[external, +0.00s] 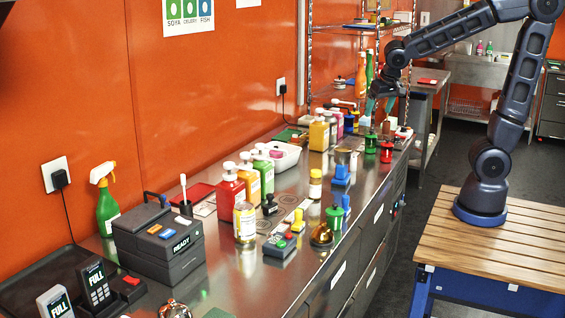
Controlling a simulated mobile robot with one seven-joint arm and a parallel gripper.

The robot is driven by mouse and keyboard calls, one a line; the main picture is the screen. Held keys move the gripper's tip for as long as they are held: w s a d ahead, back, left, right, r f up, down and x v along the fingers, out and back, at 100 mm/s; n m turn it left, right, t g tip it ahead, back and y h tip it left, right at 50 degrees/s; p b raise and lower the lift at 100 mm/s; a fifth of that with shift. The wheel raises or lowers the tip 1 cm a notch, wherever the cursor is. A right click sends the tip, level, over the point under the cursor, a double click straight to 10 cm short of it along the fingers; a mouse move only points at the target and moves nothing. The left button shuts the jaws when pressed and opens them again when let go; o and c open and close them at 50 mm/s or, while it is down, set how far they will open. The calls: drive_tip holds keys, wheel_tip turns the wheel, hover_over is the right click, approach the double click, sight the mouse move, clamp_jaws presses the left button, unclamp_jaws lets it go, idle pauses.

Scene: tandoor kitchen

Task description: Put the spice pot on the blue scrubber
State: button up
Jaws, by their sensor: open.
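Nothing rests on the blue block.
Green and red knobbed items (370,144) stand near the far front edge. Pump bottles (319,134) and a white tub (279,155) line the back. A green-and-blue item (336,216) and a brass bell (321,236) stand near the front edge. The counter is crowded.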

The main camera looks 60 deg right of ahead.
drive_tip(key=s+d+r+n+y, duration=0.1)
drive_tip(key=s+r+n, duration=0.1)
drive_tip(key=s, duration=0.6)
drive_tip(key=s+d+r+n+t+y, duration=0.1)
drive_tip(key=s+n, duration=0.3)
drive_tip(key=s, duration=0.4)
drive_tip(key=shift+s+r, duration=0.2)
drive_tip(key=shift+r, duration=0.5)
